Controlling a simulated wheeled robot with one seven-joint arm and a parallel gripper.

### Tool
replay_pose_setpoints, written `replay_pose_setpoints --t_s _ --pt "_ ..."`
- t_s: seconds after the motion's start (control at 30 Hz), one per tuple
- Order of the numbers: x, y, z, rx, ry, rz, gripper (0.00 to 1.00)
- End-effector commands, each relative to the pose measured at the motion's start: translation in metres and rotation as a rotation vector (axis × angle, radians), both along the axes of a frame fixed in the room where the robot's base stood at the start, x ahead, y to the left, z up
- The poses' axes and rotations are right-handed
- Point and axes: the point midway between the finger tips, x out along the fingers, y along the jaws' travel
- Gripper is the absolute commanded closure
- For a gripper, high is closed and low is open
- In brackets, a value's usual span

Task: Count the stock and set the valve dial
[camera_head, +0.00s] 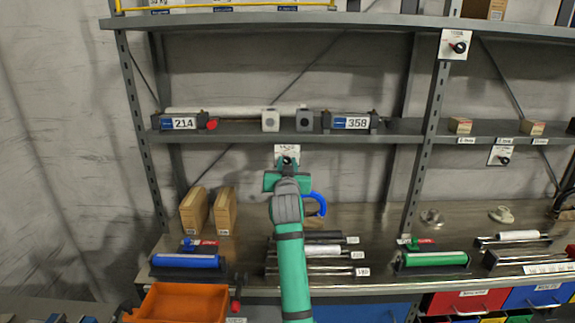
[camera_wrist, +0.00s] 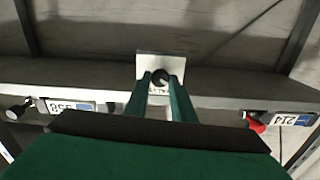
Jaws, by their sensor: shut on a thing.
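A valve dial, a black knob on a white plate (camera_head: 287,149), hangs at the front edge of the middle shelf. My gripper (camera_head: 287,168) reaches up to it and hides much of it. In the wrist view, the black knob (camera_wrist: 160,77) sits between the two green fingertips of my gripper (camera_wrist: 161,86), which are shut on it. Marks on the plate are too small to read. Similar dials show on the right post (camera_head: 459,46) and at the right shelf edge (camera_head: 500,157). Stock on the middle shelf includes a unit labelled 214 (camera_head: 180,123) and a unit labelled 358 (camera_head: 350,122).
Two brown boxes (camera_head: 225,210), a blue roller (camera_head: 186,262) and a green roller (camera_head: 435,259) are on the steel bench (camera_head: 370,230). An orange bin (camera_head: 183,303) stands in front. The middle shelf edge (camera_head: 245,136) runs close above my gripper. A blue ring-like piece (camera_head: 319,203) shows beside my arm.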

Motion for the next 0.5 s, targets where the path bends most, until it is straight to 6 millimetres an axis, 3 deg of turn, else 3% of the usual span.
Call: replay_pose_setpoints --t_s 0.27,0.5 --pt "-0.0001 0.0001 -0.0005 0.055 0.001 0.000 1.00" --pt "-0.0001 0.0009 -0.0006 0.210 0.001 0.001 1.00"
